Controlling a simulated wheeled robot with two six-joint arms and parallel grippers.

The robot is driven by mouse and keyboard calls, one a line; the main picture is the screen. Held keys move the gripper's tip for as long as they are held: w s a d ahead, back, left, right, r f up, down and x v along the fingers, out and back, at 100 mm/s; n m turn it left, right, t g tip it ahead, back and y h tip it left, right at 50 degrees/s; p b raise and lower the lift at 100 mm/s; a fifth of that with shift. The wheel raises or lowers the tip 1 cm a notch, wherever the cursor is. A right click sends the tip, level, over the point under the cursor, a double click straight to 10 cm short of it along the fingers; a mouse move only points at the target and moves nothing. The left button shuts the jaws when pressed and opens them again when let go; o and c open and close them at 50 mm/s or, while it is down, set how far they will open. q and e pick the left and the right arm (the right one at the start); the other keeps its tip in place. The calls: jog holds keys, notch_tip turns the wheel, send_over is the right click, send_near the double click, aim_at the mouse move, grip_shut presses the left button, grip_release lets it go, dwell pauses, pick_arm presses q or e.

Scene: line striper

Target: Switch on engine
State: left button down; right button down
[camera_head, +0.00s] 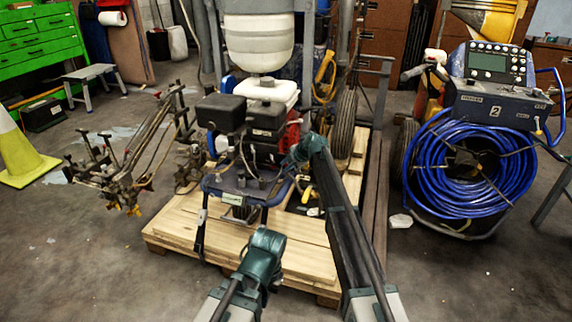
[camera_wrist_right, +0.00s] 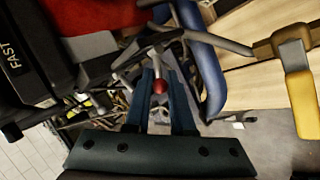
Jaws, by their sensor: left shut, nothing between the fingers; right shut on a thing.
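The line striper (camera_head: 258,46) stands on a wooden pallet, with a white tank above its engine (camera_head: 266,120). The engine is black with a white top and a red part on its right side. My right gripper (camera_head: 290,163) is at the right side of the engine. In the right wrist view its two dark blue fingers (camera_wrist_right: 164,92) are closed around a small red knob (camera_wrist_right: 160,87) on a thin metal rod. My left gripper (camera_head: 246,283) is shut and empty, low in front of the pallet, away from the engine.
The wooden pallet (camera_head: 180,237) lies under the machine. A blue hose reel with a control box (camera_head: 496,105) stands at right. A clamp-like tool frame (camera_head: 112,170) and a yellow-and-white cone (camera_head: 22,160) are at left. The floor at front left is clear.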

dwell(0.4)
jog(key=c, duration=0.8)
grip_release()
jog(key=shift+r, duration=0.1)
jog(key=p+v, duration=1)
jog(key=v, duration=0.3)
jog(key=shift+s+d+r, duration=0.15)
jog(key=shift+d+r, duration=0.05)
jog(key=shift+r, duration=0.05)
